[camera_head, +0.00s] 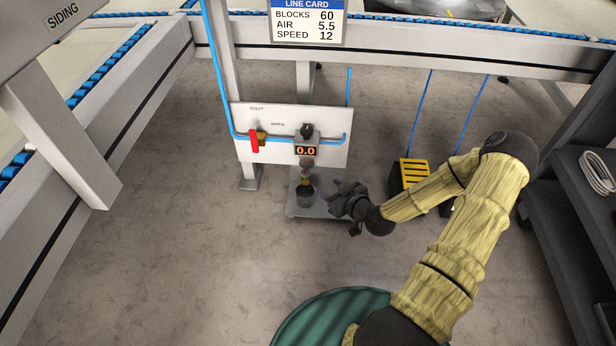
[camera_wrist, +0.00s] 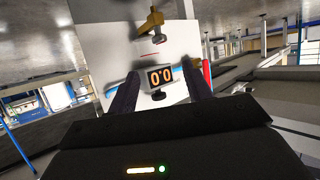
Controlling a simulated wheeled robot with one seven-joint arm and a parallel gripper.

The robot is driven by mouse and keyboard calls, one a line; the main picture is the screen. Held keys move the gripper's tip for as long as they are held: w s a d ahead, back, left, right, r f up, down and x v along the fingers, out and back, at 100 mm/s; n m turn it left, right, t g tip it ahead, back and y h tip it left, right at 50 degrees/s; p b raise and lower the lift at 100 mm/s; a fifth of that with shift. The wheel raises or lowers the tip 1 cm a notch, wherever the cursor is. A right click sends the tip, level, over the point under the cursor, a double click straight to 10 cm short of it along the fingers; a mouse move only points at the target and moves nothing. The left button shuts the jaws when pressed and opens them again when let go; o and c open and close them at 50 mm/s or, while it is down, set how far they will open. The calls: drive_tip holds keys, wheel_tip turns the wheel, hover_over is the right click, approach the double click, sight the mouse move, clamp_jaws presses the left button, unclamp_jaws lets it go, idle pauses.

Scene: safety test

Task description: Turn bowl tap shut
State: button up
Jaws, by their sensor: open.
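A white panel (camera_head: 284,122) carries an air unit with a black knob (camera_head: 307,130) and a display (camera_head: 306,150) reading 0.0. Under it hang a small bowl (camera_head: 307,162) and a brass tap (camera_head: 305,180); whether the tap is open cannot be told. In the wrist view, which is upside down, the brass tap (camera_wrist: 148,33) is above the display (camera_wrist: 160,76). My gripper (camera_head: 336,193) is open and empty, just right of the tap and apart from it. Its two dark fingers show in the wrist view (camera_wrist: 161,80), either side of the display.
A dark bucket (camera_head: 305,196) stands below the tap on a grey base plate (camera_head: 299,212). A red lever (camera_head: 254,142) stands upright left on the panel, by SHUT and OPEN labels. A yellow-topped black box (camera_head: 413,172) is behind my arm. Open floor lies left.

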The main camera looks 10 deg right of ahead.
sight(305, 172)
drive_tip(key=b+x, duration=0.7)
drive_tip(key=x, duration=0.5)
drive_tip(key=shift+w+a+f, duration=0.15)
drive_tip(key=shift+w+f, duration=0.1)
drive_tip(key=shift+f, duration=0.05)
drive_tip(key=shift+w+a, duration=0.15)
drive_tip(key=shift+w, duration=0.2)
drive_tip(key=shift+c, duration=0.2)
drive_tip(key=c, duration=0.9)
